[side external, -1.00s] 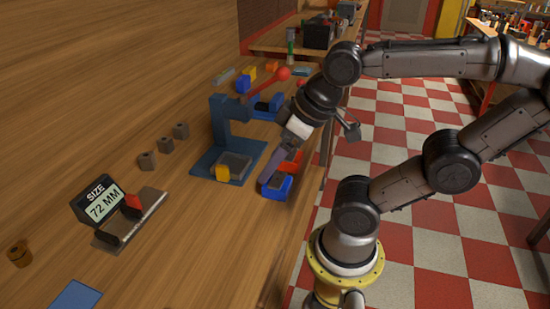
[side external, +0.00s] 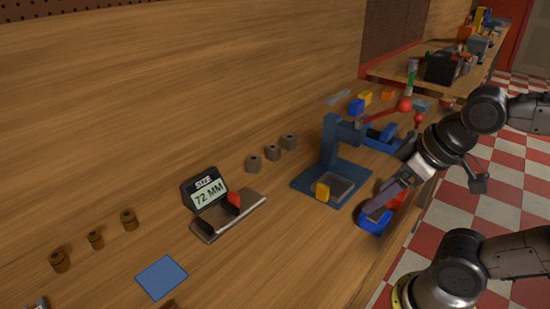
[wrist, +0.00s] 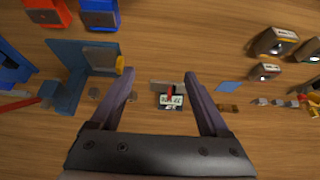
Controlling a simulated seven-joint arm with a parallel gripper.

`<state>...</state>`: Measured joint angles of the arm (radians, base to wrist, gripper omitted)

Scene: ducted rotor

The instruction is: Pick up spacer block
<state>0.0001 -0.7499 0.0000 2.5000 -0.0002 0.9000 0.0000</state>
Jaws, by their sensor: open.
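I cannot tell for certain which piece is the spacer block. A small brown block (wrist: 229,108) lies beside the blue square (wrist: 230,86) in the wrist view; only its edge shows at the bottom of the side view (side external: 170,304).
A gauge reading 72 MM (side external: 208,194) with a red slider stands mid-bench. A red bin (wrist: 47,12) is beside the blue bin. The press's red-knobbed lever (side external: 404,105) rises near my arm.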

